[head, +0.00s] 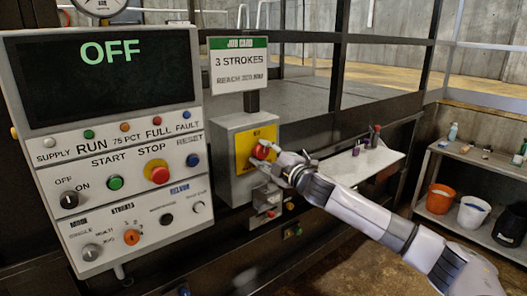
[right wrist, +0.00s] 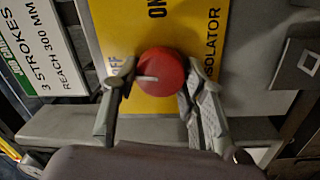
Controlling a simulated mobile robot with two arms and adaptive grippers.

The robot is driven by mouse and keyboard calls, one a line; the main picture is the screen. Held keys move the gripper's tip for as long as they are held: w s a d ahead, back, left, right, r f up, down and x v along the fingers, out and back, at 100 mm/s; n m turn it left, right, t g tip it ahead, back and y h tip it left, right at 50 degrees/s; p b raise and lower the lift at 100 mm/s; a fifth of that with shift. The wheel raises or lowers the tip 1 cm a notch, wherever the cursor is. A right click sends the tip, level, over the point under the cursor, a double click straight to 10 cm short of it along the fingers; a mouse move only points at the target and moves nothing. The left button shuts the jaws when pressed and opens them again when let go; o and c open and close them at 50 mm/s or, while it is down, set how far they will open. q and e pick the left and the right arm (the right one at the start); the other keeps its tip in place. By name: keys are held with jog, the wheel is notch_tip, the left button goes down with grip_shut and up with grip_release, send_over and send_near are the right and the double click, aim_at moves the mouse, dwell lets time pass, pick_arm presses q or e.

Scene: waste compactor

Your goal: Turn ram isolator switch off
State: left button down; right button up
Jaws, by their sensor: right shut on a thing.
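The ram isolator switch is a red round knob (head: 261,150) on a yellow plate (head: 243,151) of a grey box right of the control panel. In the right wrist view the knob (right wrist: 166,72) sits between the two fingers of my right gripper (right wrist: 158,76), which is shut on it. Its white mark points left in that view, roughly toward the partly covered OFF lettering. The ON lettering (right wrist: 157,9) is at the top of the plate. In the head view my right gripper (head: 268,161) covers part of the knob. My left gripper is not in view.
The control panel (head: 125,190) stands at the left, its screen (head: 100,75) reading OFF. A job card (head: 239,64) stands above the isolator box. A white shelf (head: 360,163) with small items and a rack with buckets (head: 440,198) are at the right.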

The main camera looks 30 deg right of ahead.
jog(key=shift+n, duration=1)
jog(key=o, duration=1.2)
jog(key=shift+c, duration=0.2)
jog(key=shift+s+f, duration=0.2)
jog(key=shift+s, duration=0.25)
jog(key=s, duration=1.1)
jog(key=shift+d+f, duration=0.2)
jog(key=shift+d, duration=0.25)
